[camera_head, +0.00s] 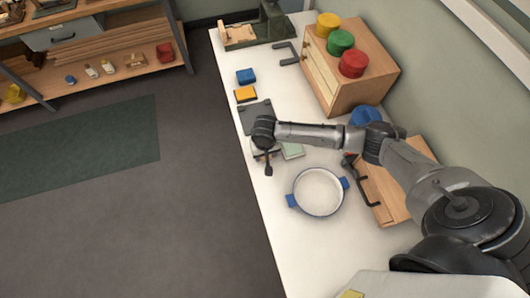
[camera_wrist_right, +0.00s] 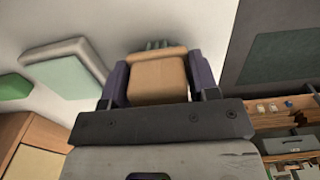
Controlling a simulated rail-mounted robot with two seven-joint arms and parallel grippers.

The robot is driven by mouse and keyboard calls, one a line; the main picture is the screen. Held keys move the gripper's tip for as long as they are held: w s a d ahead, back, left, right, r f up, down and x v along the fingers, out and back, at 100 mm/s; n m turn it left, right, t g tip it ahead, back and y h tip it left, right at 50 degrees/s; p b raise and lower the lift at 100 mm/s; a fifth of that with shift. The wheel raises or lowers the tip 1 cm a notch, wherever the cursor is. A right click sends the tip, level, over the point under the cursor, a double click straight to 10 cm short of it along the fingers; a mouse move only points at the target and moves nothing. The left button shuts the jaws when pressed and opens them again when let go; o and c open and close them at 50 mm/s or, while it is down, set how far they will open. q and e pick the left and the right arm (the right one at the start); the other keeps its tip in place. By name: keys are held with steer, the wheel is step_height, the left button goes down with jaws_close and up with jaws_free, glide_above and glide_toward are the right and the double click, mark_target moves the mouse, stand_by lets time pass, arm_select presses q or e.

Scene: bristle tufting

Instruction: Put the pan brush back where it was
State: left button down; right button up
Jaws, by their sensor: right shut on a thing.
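My right gripper (camera_head: 266,158) is over the white table near its left edge, just left of the pale green pad (camera_head: 292,150). In the right wrist view its two dark fingers are shut on a tan wooden block (camera_wrist_right: 157,78), which I take to be the pan brush. Grey-green bristle tips (camera_wrist_right: 158,45) show past the block's far end. In the head view the brush is mostly hidden by the gripper. The pale green pad also shows in the wrist view (camera_wrist_right: 68,70), apart from the brush. My left gripper is not in view.
A round white pan (camera_head: 318,192) with blue handles stands in front of the gripper. A dark grey plate (camera_head: 255,117), a yellow block (camera_head: 246,94) and a blue block (camera_head: 246,76) lie behind it. A wooden cabinet (camera_head: 372,88) bears coloured canisters. The table's front left is clear.

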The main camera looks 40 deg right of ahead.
steer(key=shift+f, duration=0.1)
steer(key=o, duration=0.8)
steer(key=shift+r, duration=0.35)
step_height(320, 180, up, 11)
steer(key=shift+r+p, duration=0.15)
steer(key=shift+p, duration=1.1)
steer(key=shift+r, duration=0.1)
